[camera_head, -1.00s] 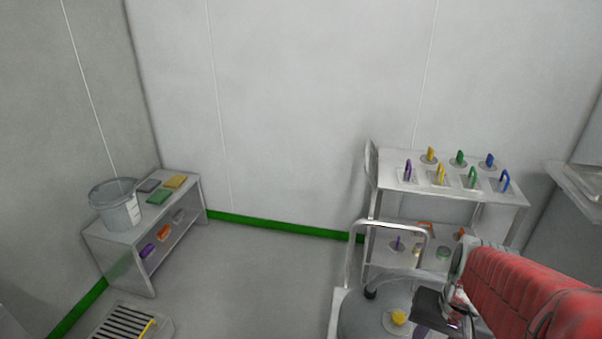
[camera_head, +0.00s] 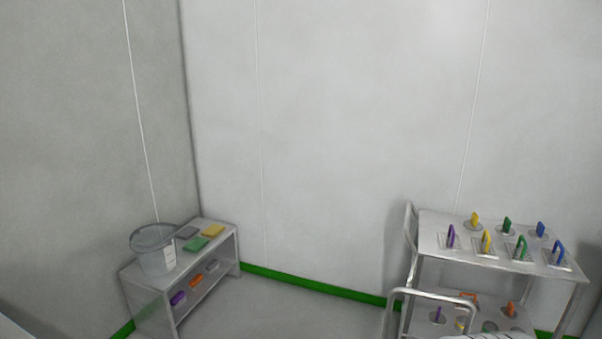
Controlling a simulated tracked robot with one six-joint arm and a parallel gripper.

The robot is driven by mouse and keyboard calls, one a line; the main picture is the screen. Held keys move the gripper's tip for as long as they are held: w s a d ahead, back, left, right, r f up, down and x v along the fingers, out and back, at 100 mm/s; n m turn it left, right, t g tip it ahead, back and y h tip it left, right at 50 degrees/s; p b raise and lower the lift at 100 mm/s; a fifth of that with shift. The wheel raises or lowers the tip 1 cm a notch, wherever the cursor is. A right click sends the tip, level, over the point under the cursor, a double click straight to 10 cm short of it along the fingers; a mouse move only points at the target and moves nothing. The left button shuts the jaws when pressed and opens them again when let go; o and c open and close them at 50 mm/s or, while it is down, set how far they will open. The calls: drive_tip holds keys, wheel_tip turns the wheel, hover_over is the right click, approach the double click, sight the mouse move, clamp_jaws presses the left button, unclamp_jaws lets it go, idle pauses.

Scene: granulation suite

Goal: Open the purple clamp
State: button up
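I cannot tell a purple clamp for certain in this view. A purple upright handle-like piece (camera_head: 450,236) stands on a plate at the left of the trolley's top shelf. A smaller purple piece (camera_head: 438,314) stands on the trolley's lower shelf. A purple block (camera_head: 178,298) lies on the lower shelf of the low bench at the left. My gripper is out of view, so its state and distance from these pieces do not show.
A steel trolley (camera_head: 440,222) stands at the right with several coloured pieces. A metal rail (camera_head: 435,294) rises before it. The low bench (camera_head: 143,279) carries a grey bucket (camera_head: 156,254) and flat coloured pads. Open floor (camera_head: 275,312) lies between.

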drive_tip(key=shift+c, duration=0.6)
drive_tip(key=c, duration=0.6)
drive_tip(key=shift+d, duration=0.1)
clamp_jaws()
